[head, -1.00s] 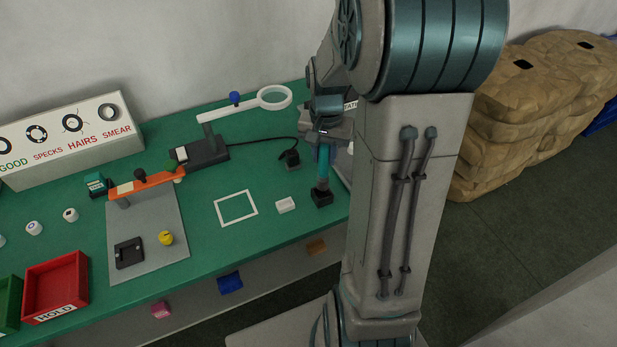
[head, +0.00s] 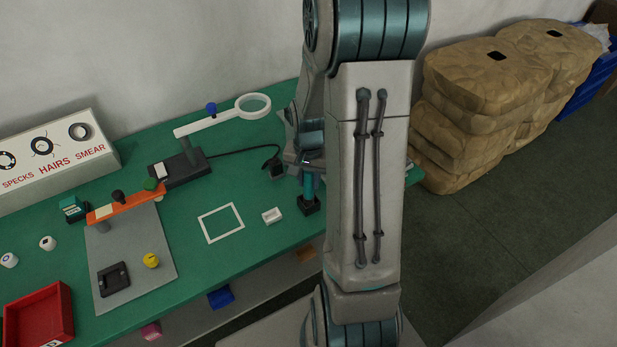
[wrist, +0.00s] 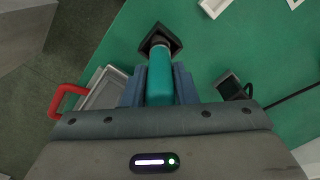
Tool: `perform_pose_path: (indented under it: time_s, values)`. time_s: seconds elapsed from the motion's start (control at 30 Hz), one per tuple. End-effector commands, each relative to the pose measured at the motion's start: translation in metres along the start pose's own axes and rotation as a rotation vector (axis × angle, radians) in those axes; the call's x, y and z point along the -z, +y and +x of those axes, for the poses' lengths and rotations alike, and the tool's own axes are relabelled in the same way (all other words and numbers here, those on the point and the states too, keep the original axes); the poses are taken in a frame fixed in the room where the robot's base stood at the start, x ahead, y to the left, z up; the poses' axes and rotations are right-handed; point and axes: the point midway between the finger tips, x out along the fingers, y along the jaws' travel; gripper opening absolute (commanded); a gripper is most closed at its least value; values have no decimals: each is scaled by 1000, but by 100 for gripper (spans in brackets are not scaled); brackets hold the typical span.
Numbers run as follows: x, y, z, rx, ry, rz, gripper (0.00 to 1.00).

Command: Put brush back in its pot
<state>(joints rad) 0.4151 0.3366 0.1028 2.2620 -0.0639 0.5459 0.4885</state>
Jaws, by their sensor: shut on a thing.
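The brush has a teal handle (head: 308,185), which also shows in the wrist view (wrist: 160,78). My gripper (head: 310,165) is shut on the handle from above, and in the wrist view its blue-grey jaws (wrist: 159,92) press on both sides. The brush stands about upright. Its lower end meets a small black square pot (head: 309,206), also seen in the wrist view (wrist: 158,38), near the front right of the green bench. The bristles are hidden. I cannot tell how deep the lower end sits in the pot.
A small black box (head: 275,168) stands behind, beside a cable. A magnifier lamp (head: 253,104) stands farther back. A grey tray with a red handle (wrist: 60,101) lies left in the wrist view.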

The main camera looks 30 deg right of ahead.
Motion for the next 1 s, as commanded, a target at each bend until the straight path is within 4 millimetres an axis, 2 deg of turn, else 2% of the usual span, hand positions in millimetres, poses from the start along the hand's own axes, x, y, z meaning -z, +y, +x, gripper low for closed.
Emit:
perform_pose_path:
  time_s: [0.37,0.4,0.47,0.77,0.87,1.0]
  values:
    - [0,0,6,0,1,0,3]
    - [0,0,4,1,1,0,34]
    - [0,0,4,1,1,0,47]
    - [0,0,3,1,1,0,47]
    - [0,0,-2,1,2,0,47]
    - [1,-1,-21,3,6,2,47]
